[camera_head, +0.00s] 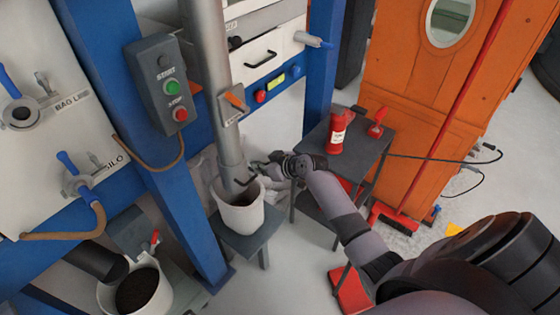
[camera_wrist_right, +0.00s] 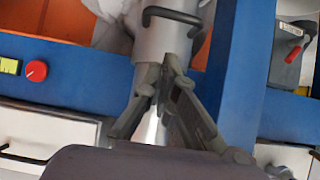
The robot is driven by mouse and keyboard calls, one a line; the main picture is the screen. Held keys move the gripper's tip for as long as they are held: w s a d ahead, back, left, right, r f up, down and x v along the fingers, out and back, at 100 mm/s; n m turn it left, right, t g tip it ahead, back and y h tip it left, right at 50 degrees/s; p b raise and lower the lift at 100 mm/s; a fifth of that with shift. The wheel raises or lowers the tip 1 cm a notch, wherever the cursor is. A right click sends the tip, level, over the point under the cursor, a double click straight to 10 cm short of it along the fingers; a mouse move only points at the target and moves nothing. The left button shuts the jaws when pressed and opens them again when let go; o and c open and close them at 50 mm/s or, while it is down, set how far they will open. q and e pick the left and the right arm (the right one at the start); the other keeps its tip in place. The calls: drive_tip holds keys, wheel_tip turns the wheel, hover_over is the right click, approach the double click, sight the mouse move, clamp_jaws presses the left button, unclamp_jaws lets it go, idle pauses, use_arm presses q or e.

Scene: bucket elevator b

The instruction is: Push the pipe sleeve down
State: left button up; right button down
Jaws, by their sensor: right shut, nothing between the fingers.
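The grey pipe sleeve (camera_head: 231,155) sits around the lower part of the tall vertical pipe (camera_head: 205,60). Its lower end reaches into the mouth of a white bucket (camera_head: 238,217). Dark handles stick out from the sleeve near the bucket rim. My right gripper (camera_head: 257,169) is beside the sleeve, just above the bucket's right side. In the right wrist view the sleeve (camera_wrist_right: 170,45) and a black handle (camera_wrist_right: 172,16) are just beyond the fingertips of my right gripper (camera_wrist_right: 165,72). It is shut and empty; I cannot tell whether it touches the sleeve. My left gripper is not in view.
The bucket stands on a small grey stand (camera_head: 250,243). A blue post with a start/stop box (camera_head: 163,90) is to the left. To the right, a grey table (camera_head: 362,150) holds a red bottle (camera_head: 340,131). Another bucket (camera_head: 160,290) with dark material is at lower left.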

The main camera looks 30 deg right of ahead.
drive_tip(key=v, duration=0.8)
drive_tip(key=shift+s, duration=0.15)
drive_tip(key=shift+f, duration=0.1)
drive_tip(key=s+f+m+g+h, duration=0.1)
drive_tip(key=s+f+g, duration=0.1)
drive_tip(key=s+f, duration=0.65)
drive_tip(key=s+f+m+g+h, duration=0.1)
drive_tip(key=s+f, duration=0.2)
drive_tip(key=f, duration=1)
drive_tip(key=s+f+m+g+h, duration=0.1)
drive_tip(key=s+f+g, duration=0.1)
drive_tip(key=s+f, duration=0.65)
drive_tip(key=s+a+f+g, duration=0.1)
drive_tip(key=s+a+f, duration=0.1)
drive_tip(key=s+f, duration=0.3)
drive_tip(key=s+a+f+n+g, duration=0.1)
drive_tip(key=s+f, duration=0.4)
drive_tip(key=s, duration=0.8)
drive_tip(key=s+a+f+g, duration=0.2)
drive_tip(key=s+a+f, duration=0.3)
drive_tip(key=s, duration=0.4)
drive_tip(key=shift+s+f+h, duration=0.4)
drive_tip(key=shift+f, duration=0.1)
